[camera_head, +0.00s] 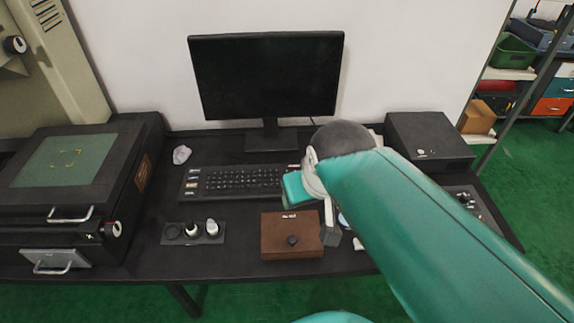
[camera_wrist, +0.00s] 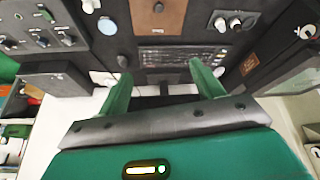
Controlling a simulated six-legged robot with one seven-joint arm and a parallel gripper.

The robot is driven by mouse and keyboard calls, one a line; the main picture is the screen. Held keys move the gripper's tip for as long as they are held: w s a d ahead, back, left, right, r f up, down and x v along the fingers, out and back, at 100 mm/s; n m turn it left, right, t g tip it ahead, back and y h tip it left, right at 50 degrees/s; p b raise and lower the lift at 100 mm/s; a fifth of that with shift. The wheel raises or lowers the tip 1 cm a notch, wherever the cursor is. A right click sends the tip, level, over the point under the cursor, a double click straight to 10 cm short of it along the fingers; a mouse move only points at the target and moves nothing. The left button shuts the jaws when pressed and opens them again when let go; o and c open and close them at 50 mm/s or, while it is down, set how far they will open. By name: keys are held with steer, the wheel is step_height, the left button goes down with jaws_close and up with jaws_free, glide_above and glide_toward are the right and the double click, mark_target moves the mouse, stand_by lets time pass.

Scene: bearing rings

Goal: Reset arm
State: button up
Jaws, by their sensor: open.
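My gripper (camera_wrist: 161,70) is open and empty in the wrist view, its two green fingers apart with nothing between them. In the head view my teal arm reaches in from the lower right over the desk, and its end hangs above the right part of the keyboard (camera_head: 232,181). The keyboard also shows beyond the fingertips in the wrist view (camera_wrist: 180,56). A brown box (camera_head: 275,246) with a dark round piece on top lies in front of the keyboard. A small dark tray (camera_head: 203,240) left of it holds a black ring (camera_head: 173,231) and two light-topped round pieces.
A monitor (camera_head: 265,78) stands at the back of the desk. A large black machine (camera_head: 65,195) fills the left side. A black box (camera_head: 428,140) and a knobbed control panel (camera_head: 466,199) sit at the right.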

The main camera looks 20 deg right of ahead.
steer(key=shift+s+a+r+t+y, duration=0.3)
steer(key=shift+s+a+r, duration=0.4)
steer(key=shift+s+a, duration=0.2)
steer(key=shift+o, duration=0.7)
steer(key=shift+w, duration=0.1)
